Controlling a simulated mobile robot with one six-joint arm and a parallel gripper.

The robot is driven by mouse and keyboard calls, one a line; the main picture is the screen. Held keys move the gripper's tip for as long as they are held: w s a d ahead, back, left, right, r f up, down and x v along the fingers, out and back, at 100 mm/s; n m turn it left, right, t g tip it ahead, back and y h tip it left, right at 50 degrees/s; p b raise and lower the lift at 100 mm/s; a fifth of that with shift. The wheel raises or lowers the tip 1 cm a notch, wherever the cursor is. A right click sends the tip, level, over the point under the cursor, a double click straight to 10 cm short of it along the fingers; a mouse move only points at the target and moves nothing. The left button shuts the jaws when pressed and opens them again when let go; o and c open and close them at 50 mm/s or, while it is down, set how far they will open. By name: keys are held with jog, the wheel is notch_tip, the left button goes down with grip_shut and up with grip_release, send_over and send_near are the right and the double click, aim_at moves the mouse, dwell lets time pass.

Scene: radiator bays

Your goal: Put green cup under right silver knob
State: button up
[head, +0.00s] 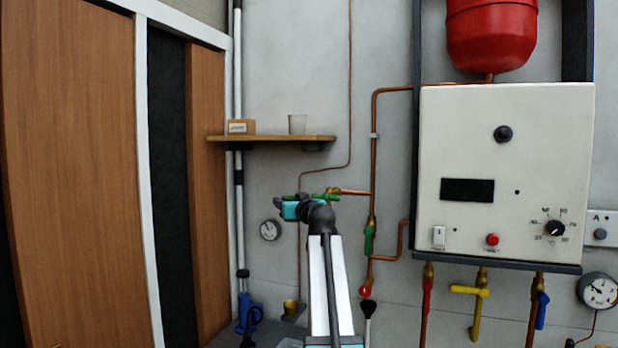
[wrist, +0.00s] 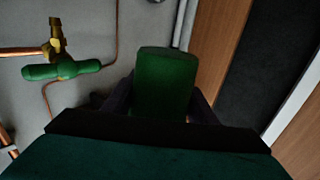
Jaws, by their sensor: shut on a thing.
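My gripper (head: 284,206) is raised in front of the grey wall in the head view, near a brass valve. In the wrist view my dark fingers close on both sides of the green cup (wrist: 165,82), a plain dark green cylinder. The cup is held clear of any surface that I can see. In the head view I cannot clearly tell the cup from the green valve handle close to it. I make out no silver knob in either view.
A brass valve with a green handle (wrist: 62,70) sits left of the cup in the wrist view. A white boiler panel (head: 470,140) and copper pipes stand right; wooden panels (head: 70,170) left.

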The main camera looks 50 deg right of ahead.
jog(key=w+a+f+n+t+y+b, duration=0.1)
jog(key=w+a+f+n+y, duration=0.15)
jog(key=a+f, duration=0.65)
jog(key=w+a+f+n+y+b, duration=0.1)
jog(key=w+a+f+y, duration=0.25)
jog(key=f, duration=0.95)
jog(key=w+a+f+n+t+y+b, duration=0.15)
jog(key=w+a+f, duration=0.25)
jog(key=a+f, duration=0.5)
jog(key=s+a+f+n+g+y+b, duration=0.2)
jog(key=a+f+n+y, duration=0.3)
jog(key=a+f, duration=1.2)
jog(key=s+a+f+n+g+y, duration=0.2)
jog(key=s+a+n+g+y, duration=0.1)
jog(key=s+a+y, duration=0.2)
jog(key=s+a+f+n+g+y+b, duration=0.1)
jog(key=s+a+f+n+g+y, duration=0.1)
jog(key=s+a, duration=0.7)
jog(key=a+g+y, duration=0.1)
jog(key=a+y, duration=0.1)
jog(key=a, duration=0.3)
jog(key=shift+a+f+n+y+b, duration=0.3)
jog(key=shift+f+n+y, duration=0.05)
jog(key=shift+f+n, duration=0.05)
jog(key=shift+g, duration=0.25)
